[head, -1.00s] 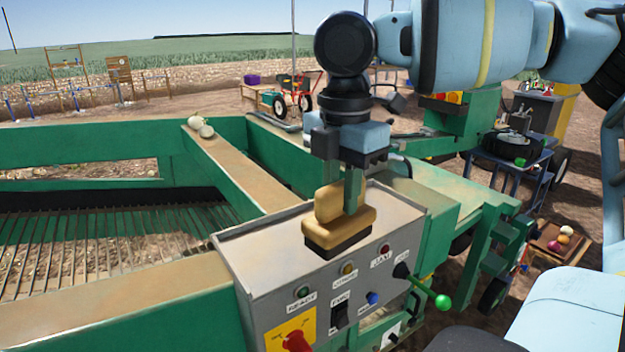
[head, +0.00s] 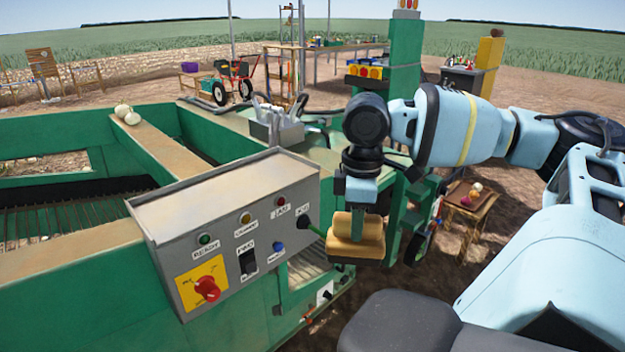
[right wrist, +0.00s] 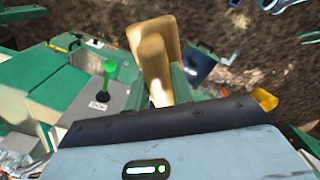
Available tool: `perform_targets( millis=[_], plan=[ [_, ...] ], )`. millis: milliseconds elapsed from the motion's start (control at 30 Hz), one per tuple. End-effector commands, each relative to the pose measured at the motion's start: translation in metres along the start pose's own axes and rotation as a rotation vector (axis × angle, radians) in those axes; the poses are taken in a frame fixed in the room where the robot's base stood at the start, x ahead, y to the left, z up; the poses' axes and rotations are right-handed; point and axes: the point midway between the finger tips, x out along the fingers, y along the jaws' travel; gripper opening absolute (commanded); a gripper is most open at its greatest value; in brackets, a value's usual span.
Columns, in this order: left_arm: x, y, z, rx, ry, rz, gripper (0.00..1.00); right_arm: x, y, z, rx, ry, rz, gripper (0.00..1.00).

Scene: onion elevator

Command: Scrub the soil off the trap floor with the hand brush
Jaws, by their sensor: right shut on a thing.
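The hand brush (head: 357,236) has a tan wooden body and a dark bristle base, and hangs upright with the bristles down. My right gripper (head: 357,208) is shut on its handle and holds it in the air just right of the grey control box. In the right wrist view the brush's tan body (right wrist: 155,65) shows between the fingers, over brown ground. I cannot make out the trap floor or its soil for sure; a slatted opening (head: 305,268) shows below and right of the control box. My left gripper is not in view.
The grey control box (head: 225,210) with its red knob (head: 207,288) stands close to the left of the brush. Green machine frames lie left and behind. Two onions (head: 126,114) rest on a beam. A small wooden table (head: 468,200) stands at right.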

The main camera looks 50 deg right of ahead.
Motion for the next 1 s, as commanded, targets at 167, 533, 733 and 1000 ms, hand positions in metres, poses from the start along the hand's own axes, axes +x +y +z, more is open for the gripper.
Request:
perform_targets(
  millis=[167, 533, 733, 1000],
  plan=[
    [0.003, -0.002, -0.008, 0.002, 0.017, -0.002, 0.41, 0.052, -0.021, -0.016, 0.196, 0.011, -0.007, 0.05],
    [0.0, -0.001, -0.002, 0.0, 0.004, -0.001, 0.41, 0.114, -0.104, -0.099, 0.438, 0.01, 0.0, 0.05],
    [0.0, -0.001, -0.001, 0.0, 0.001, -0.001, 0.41, 0.123, -0.154, -0.142, 0.505, 0.007, 0.002, 0.05],
    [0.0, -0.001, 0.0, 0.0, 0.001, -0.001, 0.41, 0.126, -0.185, -0.162, 0.543, 0.002, 0.002, 0.05]
  ],
)
